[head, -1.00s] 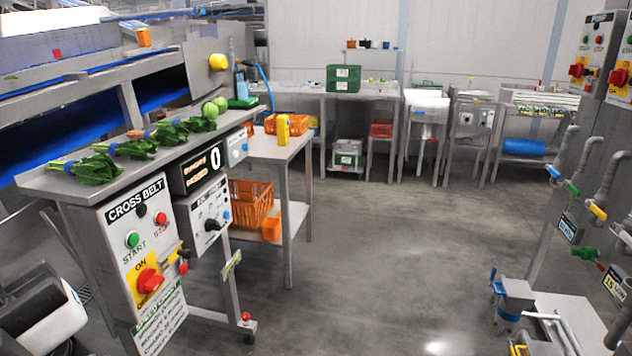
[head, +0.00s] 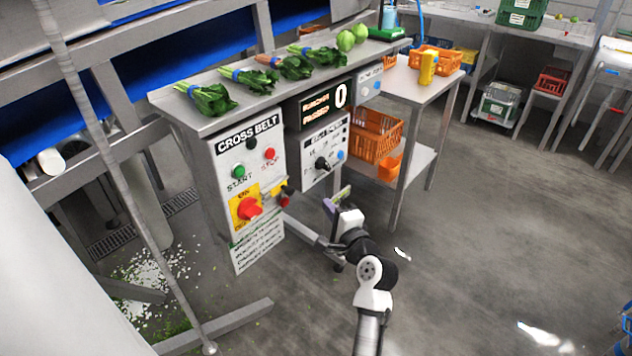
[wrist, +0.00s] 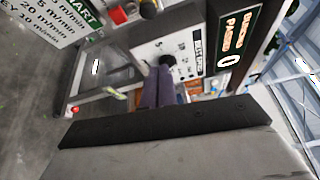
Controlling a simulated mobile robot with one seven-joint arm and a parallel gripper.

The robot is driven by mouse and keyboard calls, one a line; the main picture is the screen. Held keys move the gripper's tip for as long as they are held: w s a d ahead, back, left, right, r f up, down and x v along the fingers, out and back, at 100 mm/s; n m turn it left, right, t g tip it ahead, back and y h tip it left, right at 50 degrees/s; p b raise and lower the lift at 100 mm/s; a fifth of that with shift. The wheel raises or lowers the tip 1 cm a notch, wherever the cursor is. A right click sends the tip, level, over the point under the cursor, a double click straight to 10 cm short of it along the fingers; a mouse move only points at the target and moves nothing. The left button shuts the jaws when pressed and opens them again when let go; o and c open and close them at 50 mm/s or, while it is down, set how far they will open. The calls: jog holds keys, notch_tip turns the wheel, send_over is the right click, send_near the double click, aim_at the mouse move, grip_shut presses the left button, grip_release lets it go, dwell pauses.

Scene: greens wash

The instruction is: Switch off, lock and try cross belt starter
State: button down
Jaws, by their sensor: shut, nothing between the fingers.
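The cross belt starter (head: 250,145) is a grey box on the front of the bench. It has a green START button (head: 239,171), a red STOP button (head: 269,154) and a red rotary switch (head: 249,208) on a yellow plate marked ON. The switch's exact angle is hard to read. A small red and black item (head: 286,196) sits at the box's right edge; I cannot tell whether it is a lock. My gripper (head: 329,206) is shut and empty, to the right of the starter and apart from it. Its fingers (wrist: 157,88) also show in the wrist view.
A panel with a black knob (head: 322,163) and a display (head: 318,103) reading 0 adjoin the starter. Leafy bunches (head: 212,98) lie on the bench. A side table (head: 415,88) holds orange crates. A slanted pole (head: 112,190) stands left.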

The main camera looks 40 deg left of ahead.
aim_at(282, 190)
jog(key=a+p, duration=0.3)
jog(key=a, duration=0.6)
jog(key=shift+w+f, duration=0.15)
jog(key=shift+w, duration=0.2)
jog(key=shift+a, duration=0.1)
jog(key=s+p, duration=0.1)
jog(key=s, duration=0.1)
jog(key=s+p, duration=0.1)
jog(key=s, duration=0.1)
jog(key=shift+s+a+p, duration=0.2)
jog(key=shift+s+p, duration=0.05)
jog(key=shift+p, duration=0.1)
jog(key=shift+w+f, duration=0.1)
